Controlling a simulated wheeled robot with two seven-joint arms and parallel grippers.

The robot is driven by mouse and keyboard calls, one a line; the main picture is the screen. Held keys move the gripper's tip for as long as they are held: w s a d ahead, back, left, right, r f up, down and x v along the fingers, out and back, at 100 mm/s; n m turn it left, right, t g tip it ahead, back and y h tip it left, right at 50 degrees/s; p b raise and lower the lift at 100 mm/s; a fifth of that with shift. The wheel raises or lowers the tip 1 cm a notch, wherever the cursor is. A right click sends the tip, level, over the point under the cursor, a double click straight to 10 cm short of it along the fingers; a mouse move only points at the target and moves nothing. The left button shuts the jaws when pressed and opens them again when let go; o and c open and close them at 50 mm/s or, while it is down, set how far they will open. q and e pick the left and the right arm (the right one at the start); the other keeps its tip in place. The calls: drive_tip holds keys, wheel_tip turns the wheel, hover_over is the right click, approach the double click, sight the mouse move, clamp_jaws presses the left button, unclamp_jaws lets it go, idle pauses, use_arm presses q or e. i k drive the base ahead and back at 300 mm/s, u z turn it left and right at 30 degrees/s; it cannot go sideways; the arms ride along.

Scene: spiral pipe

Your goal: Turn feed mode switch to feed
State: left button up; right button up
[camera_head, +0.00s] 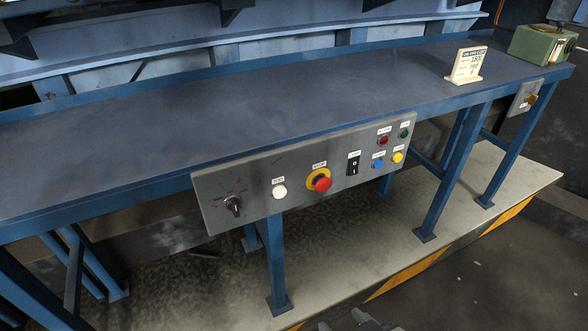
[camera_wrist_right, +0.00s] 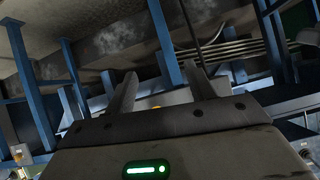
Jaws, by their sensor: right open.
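A grey control panel (camera_head: 258,172) is fixed to the front edge of the blue bench. A black rotary knob (camera_head: 233,205) with small markings around it sits at the panel's left end. Its lettering is too small to read, so I cannot tell if it is the feed mode switch. My right gripper (camera_head: 350,322) shows only in part at the bottom edge, well below the panel. In the right wrist view my right gripper (camera_wrist_right: 162,88) has its two fingers apart with nothing between them. My left gripper is not in view.
The panel also carries a white button (camera_head: 279,192), a red emergency stop (camera_head: 321,181) and several coloured buttons or lamps. A small box with a knob (camera_head: 526,98) hangs at the far right. Blue legs stand below. The bench top (camera_head: 230,100) is mostly clear.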

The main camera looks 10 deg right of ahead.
sight(233, 204)
drive_tip(key=z, duration=1.45)
drive_tip(key=k, duration=0.9)
drive_tip(key=u, duration=1.45)
drive_tip(key=i, duration=0.45)
